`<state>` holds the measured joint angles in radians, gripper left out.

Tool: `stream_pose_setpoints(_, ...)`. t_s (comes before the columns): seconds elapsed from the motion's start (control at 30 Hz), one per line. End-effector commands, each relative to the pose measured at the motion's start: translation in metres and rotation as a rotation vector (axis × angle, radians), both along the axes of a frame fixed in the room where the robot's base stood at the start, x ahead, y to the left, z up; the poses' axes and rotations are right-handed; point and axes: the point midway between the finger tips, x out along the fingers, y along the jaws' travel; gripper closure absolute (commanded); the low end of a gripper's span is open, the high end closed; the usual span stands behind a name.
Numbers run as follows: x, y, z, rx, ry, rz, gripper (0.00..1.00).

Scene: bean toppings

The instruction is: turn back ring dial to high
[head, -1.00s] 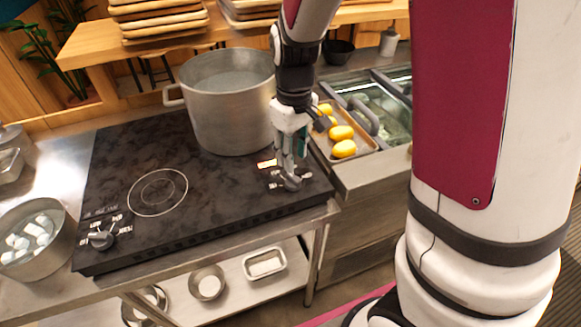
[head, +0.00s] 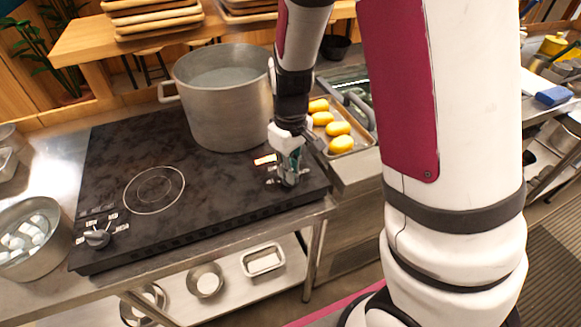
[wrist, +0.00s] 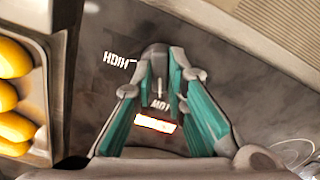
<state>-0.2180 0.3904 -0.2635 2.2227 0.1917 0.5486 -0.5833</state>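The black cooktop (head: 110,165) has a dark dial at its right front, behind and beside which the large steel pot (head: 228,105) stands. My gripper (head: 290,178) points down at this right dial. In the wrist view the dial's grey knob (wrist: 155,53) sits between the tips of my teal-padded fingers (wrist: 161,65), which appear to close on its sides. A HIGH label (wrist: 118,60) and a second label, apparently LOW (wrist: 160,104), show beside the knob, with a lit orange-white display (wrist: 155,124). In the head view my fingers partly hide the dial.
A second dial (head: 98,237) is at the cooktop's left front, below a marked ring (head: 154,189). A tray (head: 345,142) of yellow items is right of the cooktop. A pot of white pieces (head: 35,255) stands at the left edge.

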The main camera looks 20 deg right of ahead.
Motion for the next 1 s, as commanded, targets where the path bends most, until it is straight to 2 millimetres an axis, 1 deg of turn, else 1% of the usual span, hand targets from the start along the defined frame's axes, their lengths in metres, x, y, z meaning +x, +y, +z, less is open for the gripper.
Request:
stream_pose_setpoints(0.27, 0.0000, 0.0000, 0.0003, 0.000, 0.000, -0.013, 1.00)
stream_pose_setpoints(0.47, -0.0006, 0.0000, 0.0006, 0.000, 0.001, -0.083, 1.00)
stream_pose_setpoints(0.67, -0.0007, 0.0000, 0.0013, 0.000, 0.000, -0.226, 1.00)
stream_pose_setpoints(1.0, -0.0012, 0.0001, 0.0013, 0.000, 0.001, -0.546, 1.00)
